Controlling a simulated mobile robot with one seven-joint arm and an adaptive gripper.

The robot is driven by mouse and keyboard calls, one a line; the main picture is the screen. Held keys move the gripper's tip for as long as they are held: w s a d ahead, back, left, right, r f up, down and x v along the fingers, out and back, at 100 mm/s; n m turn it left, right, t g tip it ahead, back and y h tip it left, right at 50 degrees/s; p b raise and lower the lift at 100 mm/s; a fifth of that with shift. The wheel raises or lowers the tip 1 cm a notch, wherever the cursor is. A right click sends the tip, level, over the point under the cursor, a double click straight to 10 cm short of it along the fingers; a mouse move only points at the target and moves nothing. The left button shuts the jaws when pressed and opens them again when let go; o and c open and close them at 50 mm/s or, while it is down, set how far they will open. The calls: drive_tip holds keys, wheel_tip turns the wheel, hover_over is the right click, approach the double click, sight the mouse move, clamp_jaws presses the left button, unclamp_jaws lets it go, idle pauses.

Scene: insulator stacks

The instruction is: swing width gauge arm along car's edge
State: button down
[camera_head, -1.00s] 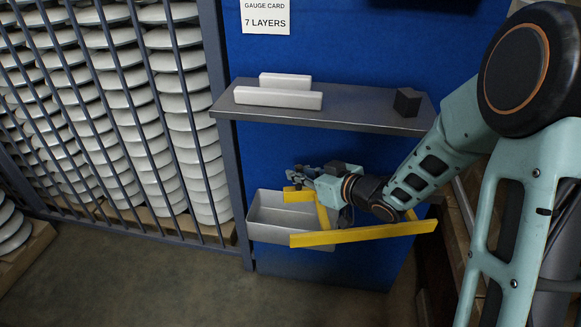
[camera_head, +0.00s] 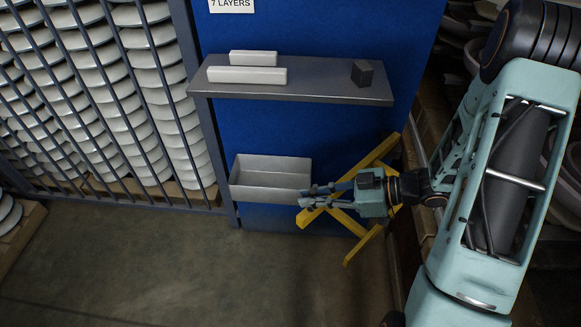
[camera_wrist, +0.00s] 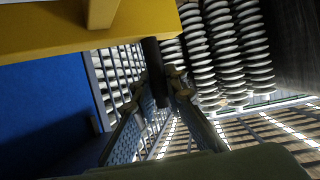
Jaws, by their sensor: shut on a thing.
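The yellow width gauge arm (camera_head: 379,152) is a set of crossed flat bars. It stands tilted beside the blue panel, right of the grey bin. In the wrist view its broad yellow bar (camera_wrist: 60,32) fills the top left. My gripper (camera_head: 309,195) is in front of the bars and covers their crossing. In the wrist view its fingers (camera_wrist: 166,92) are closed around a dark upright rod (camera_wrist: 154,68) under the yellow bar. I cannot tell which edge belongs to the car; insulator stacks (camera_wrist: 234,45) and slatted wood (camera_wrist: 270,128) show beyond the fingers.
An open grey bin (camera_head: 270,181) is just left of my gripper. Above is a grey shelf (camera_head: 320,92) with two white blocks and a dark block (camera_head: 362,73). Barred insulator stacks (camera_head: 110,90) stand left. The floor (camera_head: 180,270) in front is clear.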

sight(340, 215)
drive_tip(key=shift+n+g, duration=0.4)
drive_tip(key=shift+s+d+p, duration=0.3)
drive_tip(key=shift+s+d, duration=0.5)
drive_tip(key=shift+d, duration=0.3)
drive_tip(key=shift+s+d+p, duration=0.35)
drive_tip(key=shift+s+d, duration=0.5)
drive_tip(key=shift+d, duration=0.2)
drive_tip(key=shift+s+d+p, duration=0.3)
drive_tip(key=shift+s+d, duration=0.5)
drive_tip(key=shift+d, duration=0.3)
drive_tip(key=c, duration=1.9)
unclamp_jaws()
drive_tip(key=shift+c, duration=0.2)
wheel_tip(340, 215, up, 10)
drive_tip(key=shift+c, duration=0.5)
